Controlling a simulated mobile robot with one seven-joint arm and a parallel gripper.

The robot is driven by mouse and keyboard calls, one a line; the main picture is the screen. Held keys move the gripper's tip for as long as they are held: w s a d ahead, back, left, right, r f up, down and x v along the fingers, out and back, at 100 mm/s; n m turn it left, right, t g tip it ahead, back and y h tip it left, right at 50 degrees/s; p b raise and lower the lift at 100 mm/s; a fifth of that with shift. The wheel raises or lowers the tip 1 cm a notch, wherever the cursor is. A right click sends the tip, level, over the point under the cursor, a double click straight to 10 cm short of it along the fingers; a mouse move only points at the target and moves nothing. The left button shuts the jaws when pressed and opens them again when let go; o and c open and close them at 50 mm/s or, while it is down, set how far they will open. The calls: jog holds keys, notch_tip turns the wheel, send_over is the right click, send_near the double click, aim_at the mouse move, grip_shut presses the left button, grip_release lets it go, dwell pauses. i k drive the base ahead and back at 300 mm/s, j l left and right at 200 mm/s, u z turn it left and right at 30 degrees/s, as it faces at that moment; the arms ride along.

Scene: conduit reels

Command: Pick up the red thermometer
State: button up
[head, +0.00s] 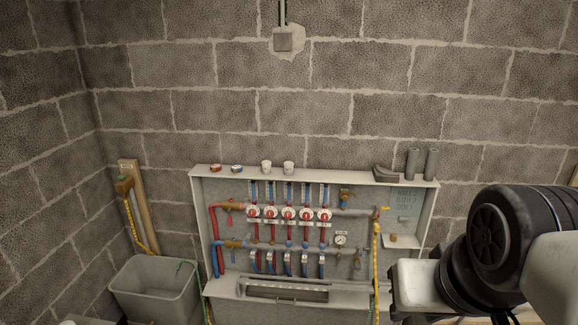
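A small, low round piece with red on its side (216,168) lies on the top ledge of the wall cabinet (205,185), near its left end. It looks like the red thermometer, but it is too small for me to read its face. A similar round piece with blue on it (237,168) lies just to its right, apart from it. My arm fills the lower right of the head view, well to the right of both pieces. My gripper's fingers do not show in this view.
Two white cups (266,167) (288,168) stand right of the round pieces. Grey pipe pieces (413,163) stand at the ledge's right end. The cabinet holds red and blue pipes with valves (288,214). A grey bin (153,288) stands at lower left.

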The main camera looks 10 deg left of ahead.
aim_at(214, 167)
jog(key=i+j, duration=1.9)
jog(key=k+j+u, duration=0.05)
jog(key=j, duration=0.15)
